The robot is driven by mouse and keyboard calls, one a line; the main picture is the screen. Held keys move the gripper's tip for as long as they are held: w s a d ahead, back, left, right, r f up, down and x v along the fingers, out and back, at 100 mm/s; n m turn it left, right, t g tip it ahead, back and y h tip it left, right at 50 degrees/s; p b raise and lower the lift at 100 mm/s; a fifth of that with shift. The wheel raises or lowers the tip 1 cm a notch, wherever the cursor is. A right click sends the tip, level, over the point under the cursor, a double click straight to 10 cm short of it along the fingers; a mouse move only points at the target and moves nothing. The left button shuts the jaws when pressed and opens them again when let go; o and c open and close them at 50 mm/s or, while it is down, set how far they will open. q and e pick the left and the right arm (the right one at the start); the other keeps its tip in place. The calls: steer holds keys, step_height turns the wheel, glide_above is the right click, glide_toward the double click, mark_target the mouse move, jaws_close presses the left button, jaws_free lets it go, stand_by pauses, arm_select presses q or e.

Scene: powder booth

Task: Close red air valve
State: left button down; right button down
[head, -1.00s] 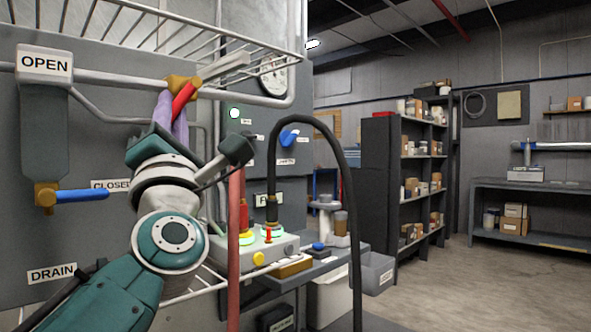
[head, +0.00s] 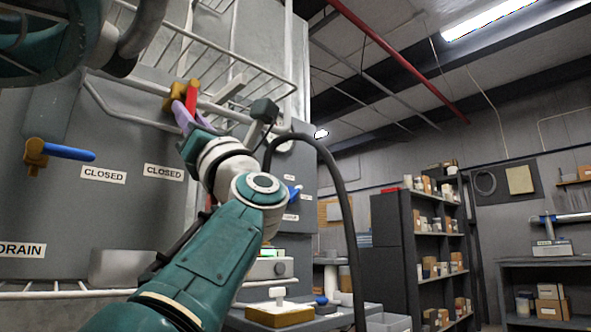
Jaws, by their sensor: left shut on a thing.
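The red air valve has a brass-yellow body (head: 177,91) on the grey pipe at the upper left, with a short red handle (head: 191,97) standing nearly upright beside it. My left gripper (head: 187,115), with pale purple fingers, reaches up from below and is shut on the red handle. The fingers hide the handle's lower part. A CLOSED label (head: 164,172) is on the grey panel below the valve. My right gripper is not in view.
A blue-handled drain valve (head: 70,153) is on the left, near another CLOSED label (head: 103,174). A white wire rack (head: 215,45) surrounds the valve area. A black hose (head: 347,215) arches right of my arm. Dark shelves (head: 410,235) stand farther right.

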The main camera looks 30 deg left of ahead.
arm_select(q)
steer(key=shift+g, duration=0.3)
steer(key=c, duration=0.8)
jaws_free()
steer(key=shift+d+f, duration=0.1)
steer(key=v, duration=0.9)
steer(key=shift+d+f, duration=0.2)
steer(key=shift+d, duration=0.05)
